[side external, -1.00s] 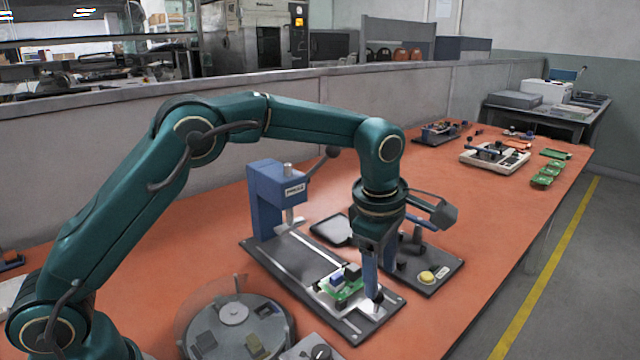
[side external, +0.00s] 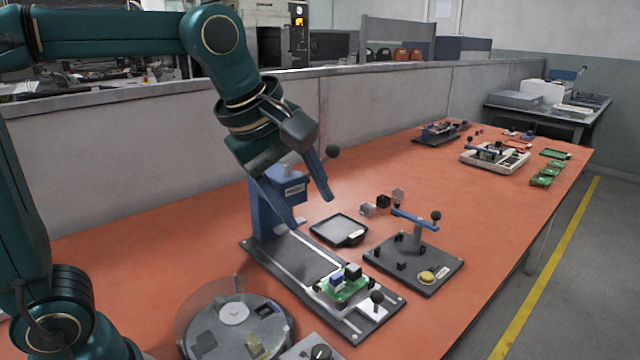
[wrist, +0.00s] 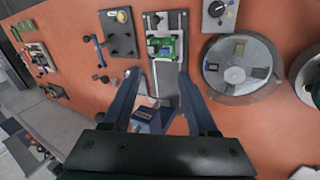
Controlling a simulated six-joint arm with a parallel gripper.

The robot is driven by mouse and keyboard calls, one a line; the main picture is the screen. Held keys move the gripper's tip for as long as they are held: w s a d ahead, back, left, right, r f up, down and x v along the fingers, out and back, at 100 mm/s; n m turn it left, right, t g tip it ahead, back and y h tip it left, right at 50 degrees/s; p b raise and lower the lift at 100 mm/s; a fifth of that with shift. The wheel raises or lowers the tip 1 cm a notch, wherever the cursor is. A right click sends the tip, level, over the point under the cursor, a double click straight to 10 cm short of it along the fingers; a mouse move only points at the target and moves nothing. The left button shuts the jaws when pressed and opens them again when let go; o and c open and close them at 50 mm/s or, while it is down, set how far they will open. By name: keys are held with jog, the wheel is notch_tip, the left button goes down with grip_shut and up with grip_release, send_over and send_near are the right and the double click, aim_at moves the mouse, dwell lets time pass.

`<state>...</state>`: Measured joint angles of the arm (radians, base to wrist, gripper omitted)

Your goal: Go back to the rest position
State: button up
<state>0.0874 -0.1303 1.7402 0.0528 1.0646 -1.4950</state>
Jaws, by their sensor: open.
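My gripper (side external: 312,212) is open and empty, raised in the air in front of the blue press (side external: 265,200) in the side view. In the wrist view my gripper (wrist: 168,88) has its two fingers spread wide with nothing between them. A green circuit board (side external: 343,287) with blue, white and black parts sits on the sliding plate of the press base (side external: 300,275). The board also shows in the wrist view (wrist: 162,47), beyond the fingertips. The press shows between the fingers in the wrist view (wrist: 152,118), partly hidden.
A round disc feeder (side external: 235,325) stands at the front left. A black tray (side external: 338,230), loose cubes (side external: 383,201) and a fixture with a yellow button (side external: 427,276) lie right of the press. Green boards (side external: 545,176) lie farther back. A grey partition (side external: 400,110) runs behind the table.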

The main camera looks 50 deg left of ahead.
jog(key=s+a+f+m, duration=0.1)
jog(key=s+f+m, duration=0.6)
jog(key=s+m, duration=0.5)
jog(key=shift+a+m, duration=0.25)
jog(key=shift+m, duration=1.75)
jog(key=shift+s, duration=0.1)
